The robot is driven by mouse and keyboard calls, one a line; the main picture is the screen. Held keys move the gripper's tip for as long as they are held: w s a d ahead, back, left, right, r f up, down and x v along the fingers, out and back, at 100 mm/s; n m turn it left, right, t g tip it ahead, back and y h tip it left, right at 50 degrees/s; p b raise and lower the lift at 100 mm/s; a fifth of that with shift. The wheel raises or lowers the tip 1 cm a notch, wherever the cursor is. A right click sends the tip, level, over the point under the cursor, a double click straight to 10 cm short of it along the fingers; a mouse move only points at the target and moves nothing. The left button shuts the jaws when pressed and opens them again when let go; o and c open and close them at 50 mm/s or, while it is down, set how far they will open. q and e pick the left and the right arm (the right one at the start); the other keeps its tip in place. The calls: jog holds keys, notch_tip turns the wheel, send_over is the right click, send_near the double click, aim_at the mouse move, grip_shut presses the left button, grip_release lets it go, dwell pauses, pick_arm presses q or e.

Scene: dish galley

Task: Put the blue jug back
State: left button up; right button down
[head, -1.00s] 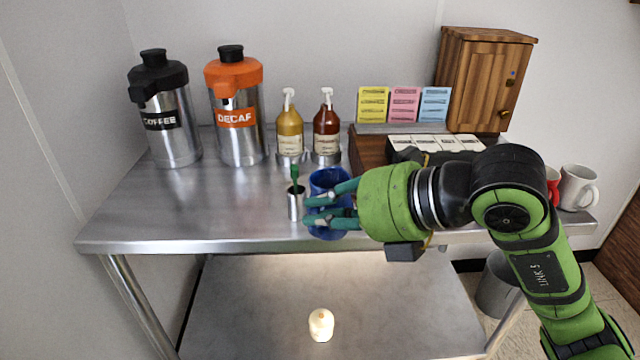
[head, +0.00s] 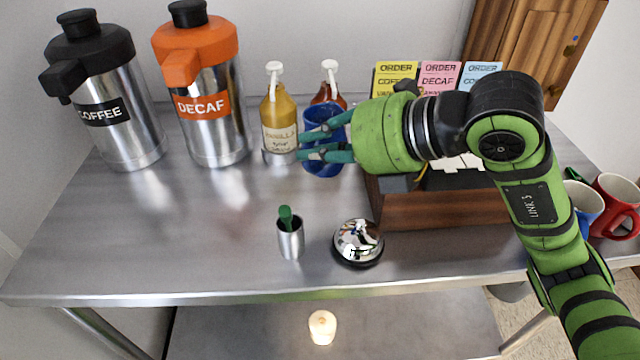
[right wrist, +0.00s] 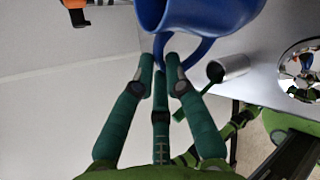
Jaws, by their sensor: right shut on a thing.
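The blue jug (head: 322,158) is at the back of the steel counter, in front of the red syrup bottle (head: 329,88), whose lower part it hides. My right gripper (head: 325,143) is shut on the jug, with green fingers reaching over it from the right. The jug looks upright; I cannot tell whether its base touches the counter. In the right wrist view the jug (right wrist: 205,14) is at the top, its handle (right wrist: 203,50) at the fingertips (right wrist: 162,75). My left gripper is not in view.
The vanilla bottle (head: 279,120) stands close left of the jug. The coffee urn (head: 112,105) and decaf urn (head: 205,95) are farther left. A small metal cup (head: 290,240) and a bell (head: 358,242) stand in front. A wooden organizer (head: 440,211) is right. The left counter (head: 150,230) is clear.

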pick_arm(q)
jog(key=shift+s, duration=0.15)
pick_arm(e)
notch_tip(320, 180, down, 10)
jog(key=shift+s+r, duration=0.1)
jog(key=shift+r, duration=0.1)
jog(key=c, duration=1.3)
grip_release()
jog(key=shift+f, duration=0.1)
jog(key=shift+o, duration=0.2)
